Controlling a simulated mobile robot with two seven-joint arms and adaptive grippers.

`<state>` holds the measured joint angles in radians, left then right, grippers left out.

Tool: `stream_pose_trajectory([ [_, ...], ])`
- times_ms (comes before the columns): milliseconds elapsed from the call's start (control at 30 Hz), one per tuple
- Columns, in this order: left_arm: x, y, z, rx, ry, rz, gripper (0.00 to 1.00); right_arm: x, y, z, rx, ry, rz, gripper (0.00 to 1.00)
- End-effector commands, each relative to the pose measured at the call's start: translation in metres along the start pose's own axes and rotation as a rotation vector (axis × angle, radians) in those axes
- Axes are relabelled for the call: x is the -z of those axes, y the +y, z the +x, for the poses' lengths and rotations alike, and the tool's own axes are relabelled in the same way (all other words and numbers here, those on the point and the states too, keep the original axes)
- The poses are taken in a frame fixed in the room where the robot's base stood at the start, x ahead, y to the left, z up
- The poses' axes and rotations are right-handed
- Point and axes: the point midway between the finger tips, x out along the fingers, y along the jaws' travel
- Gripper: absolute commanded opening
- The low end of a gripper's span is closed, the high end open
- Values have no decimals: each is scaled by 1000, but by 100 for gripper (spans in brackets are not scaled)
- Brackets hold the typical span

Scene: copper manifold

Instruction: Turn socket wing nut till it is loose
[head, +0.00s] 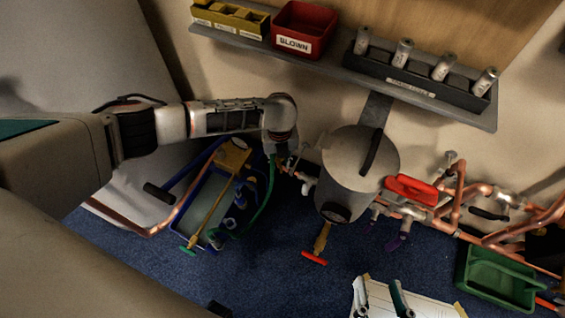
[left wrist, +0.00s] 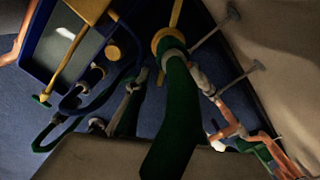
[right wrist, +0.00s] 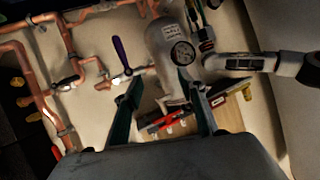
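My left gripper (head: 284,160) points down left of the grey canister (head: 352,165), near metal and copper fittings (head: 305,182). Two metal T-shaped pieces (left wrist: 255,68) stand to the right there. I cannot tell which piece is the socket wing nut. My right gripper (right wrist: 165,90) is open and empty, its teal fingers apart; it shows at the bottom of the head view (head: 381,290).
A blue tray (head: 208,205) with a yellow-handled tool lies below the left arm. Copper pipes with a red handle (head: 412,190) run right of the canister. A green bin (head: 497,280) is at lower right. A shelf (head: 330,68) holds a red bin (head: 303,30).

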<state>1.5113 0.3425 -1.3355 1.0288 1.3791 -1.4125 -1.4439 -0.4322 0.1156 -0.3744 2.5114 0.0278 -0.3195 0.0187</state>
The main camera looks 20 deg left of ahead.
Motion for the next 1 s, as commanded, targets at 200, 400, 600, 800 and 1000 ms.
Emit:
stream_pose_trajectory([
  [200,0,0,18,1,1,-1,23,-7,-11,1,16,4,87,40],
  [400,-2,-2,16,4,-3,-1,23,-4,-12,2,19,11,96,40],
  [600,-1,-2,16,4,-3,-1,0,-4,-12,2,18,11,95,40],
  [800,-1,-1,17,4,-2,-2,0,-4,-12,2,18,11,93,40],
  [1000,-1,-3,16,4,-2,-34,0,-3,-11,2,16,11,84,40],
])
